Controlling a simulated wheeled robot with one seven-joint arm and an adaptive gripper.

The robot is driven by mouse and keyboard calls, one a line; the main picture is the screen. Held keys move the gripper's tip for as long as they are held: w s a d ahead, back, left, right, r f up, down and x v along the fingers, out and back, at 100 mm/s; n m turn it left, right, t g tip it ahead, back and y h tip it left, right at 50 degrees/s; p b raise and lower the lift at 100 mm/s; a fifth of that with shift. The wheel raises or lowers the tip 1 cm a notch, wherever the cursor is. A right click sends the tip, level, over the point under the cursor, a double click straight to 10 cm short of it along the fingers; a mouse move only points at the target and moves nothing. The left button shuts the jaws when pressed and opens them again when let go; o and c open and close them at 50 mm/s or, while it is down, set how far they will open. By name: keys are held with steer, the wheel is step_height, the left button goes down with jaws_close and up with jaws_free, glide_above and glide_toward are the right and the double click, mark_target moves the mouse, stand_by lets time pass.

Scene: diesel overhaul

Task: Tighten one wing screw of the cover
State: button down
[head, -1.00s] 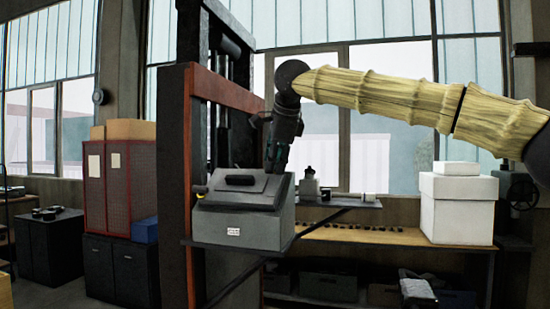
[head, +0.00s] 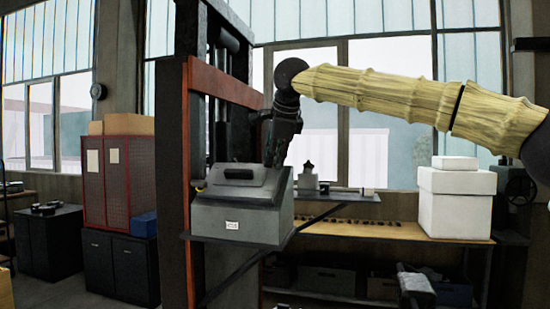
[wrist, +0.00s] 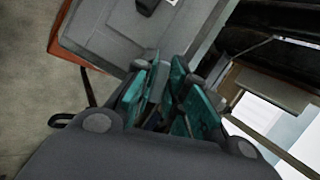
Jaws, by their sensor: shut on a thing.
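A grey box with a dark-handled cover (head: 250,192) sits on a shelf at the red and black frame. It also shows at the top of the wrist view (wrist: 98,32). My gripper (head: 270,160) reaches down at the far right side of the cover. In the wrist view its teal fingers (wrist: 165,68) are close together at the box's edge, shut on a small part there. That part fits a wing screw of the cover, but the fingers mostly hide it. A small fitting (head: 200,186) shows at the cover's left edge.
The red and black upright frame (head: 190,130) stands close on the left of the box. A small shelf to the right carries a dark bottle-like item (head: 308,176). White boxes (head: 456,205) stand on the bench further right.

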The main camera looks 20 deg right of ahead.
steer(key=shift+f+m+b, duration=0.3)
steer(key=shift+m+b, duration=0.3)
steer(key=shift+b, duration=0.35)
steer(key=shift+m+t+b, duration=0.4)
steer(key=shift+m+b, duration=0.4)
steer(key=shift+b, duration=0.15)
steer(key=shift+r+m+t+h+b, duration=0.1)
steer(key=shift+m+t+h+b, duration=0.2)
steer(key=shift+m+b, duration=0.4)
steer(key=shift+r, duration=0.15)
steer(key=shift+f+m+b, duration=0.3)
steer(key=shift+m+b, duration=0.4)
steer(key=shift+b, duration=0.35)
steer(key=m+h+b, duration=0.1)
steer(key=m+b, duration=0.1)
steer(key=shift+m+t+b, duration=0.3)
steer(key=shift+t+b, duration=0.05)
steer(key=shift+t, duration=0.05)
steer(key=shift+r+m+b, duration=0.25)
steer(key=shift+m+b, duration=0.05)
steer(key=shift+m, duration=0.2)
